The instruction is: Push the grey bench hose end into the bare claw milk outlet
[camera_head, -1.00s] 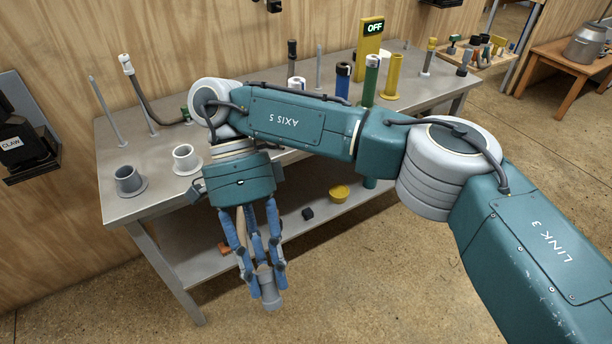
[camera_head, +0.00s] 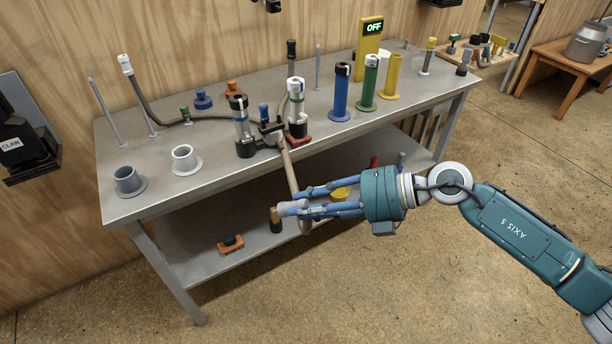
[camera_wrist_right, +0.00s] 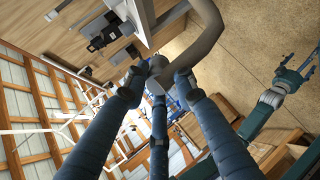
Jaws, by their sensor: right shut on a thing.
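My right gripper (camera_head: 305,203) comes in from the right in front of the bench, its blue fingers pointing left. It is shut on a grey-brown hose (camera_head: 291,168), which also shows bending up and away from the fingers in the right wrist view (camera_wrist_right: 207,30). In the head view the hose rises from the fingers to the bench's front edge beside a dark claw with a grey outlet (camera_head: 274,138). I cannot tell whether hose and outlet are joined. Clear cups with black bases (camera_head: 244,135) and (camera_head: 297,118) flank the claw.
The grey bench (camera_head: 220,178) holds two flanged cups (camera_head: 128,180) and (camera_head: 185,158) at left. Blue (camera_head: 341,95), green (camera_head: 369,85) and yellow (camera_head: 392,78) cylinders stand at right. A sign (camera_head: 371,35) reads OFF. A lower shelf carries small items. The floor at front is open.

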